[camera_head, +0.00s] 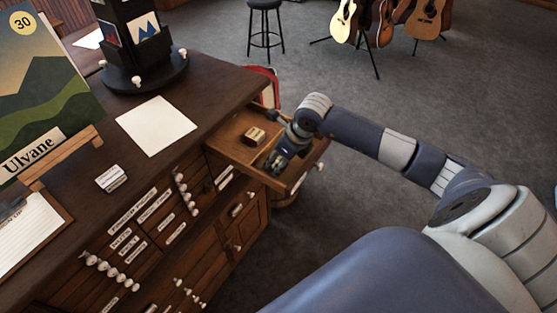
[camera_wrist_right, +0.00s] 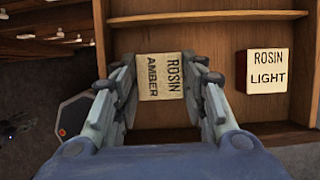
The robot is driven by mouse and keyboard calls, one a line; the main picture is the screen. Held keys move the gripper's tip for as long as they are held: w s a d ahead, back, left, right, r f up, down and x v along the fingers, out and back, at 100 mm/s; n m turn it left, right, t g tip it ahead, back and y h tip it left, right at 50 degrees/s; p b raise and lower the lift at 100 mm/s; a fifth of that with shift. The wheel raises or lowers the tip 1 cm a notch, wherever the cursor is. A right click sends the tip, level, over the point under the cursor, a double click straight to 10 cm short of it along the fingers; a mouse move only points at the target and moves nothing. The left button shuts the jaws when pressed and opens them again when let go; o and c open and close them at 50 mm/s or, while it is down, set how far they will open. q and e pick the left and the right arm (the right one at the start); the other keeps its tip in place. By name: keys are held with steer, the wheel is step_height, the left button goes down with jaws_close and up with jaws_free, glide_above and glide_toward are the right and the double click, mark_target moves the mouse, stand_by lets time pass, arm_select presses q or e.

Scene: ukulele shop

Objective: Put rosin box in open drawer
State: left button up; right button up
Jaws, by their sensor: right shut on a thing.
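My right gripper (camera_head: 277,160) is over the open drawer (camera_head: 228,137), pointing down. In the right wrist view its two fingers (camera_wrist_right: 160,85) are shut on a cream rosin box labelled "ROSIN AMBER" (camera_wrist_right: 160,77). The held box is inside the drawer's outline; I cannot tell whether it touches the drawer floor. In the head view the gripper hides it. A second box, labelled "ROSIN LIGHT" (camera_wrist_right: 267,70), lies in the drawer apart from the fingers, and also shows in the head view (camera_head: 255,135). My left gripper is not in view.
On the dark wooden counter are a small pale box (camera_head: 111,179), a white sheet (camera_head: 156,125), a black display stand (camera_head: 143,75), a clipboard (camera_head: 28,235) and a picture on an easel (camera_head: 45,90). Guitars (camera_head: 385,20) and a stool (camera_head: 265,25) stand behind on open carpet.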

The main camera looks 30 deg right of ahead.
steer(key=o, duration=0.6)
steer(key=shift+f, duration=0.1)
steer(key=shift+c, duration=0.2)
steer(key=shift+o, duration=0.5)
steer(key=shift+r, duration=0.2)
steer(key=shift+s+d+r, duration=0.15)
steer(key=shift+r, duration=0.15)
steer(key=b+v, duration=0.3)
steer(key=v, duration=0.8)
steer(key=shift+s, duration=0.2)
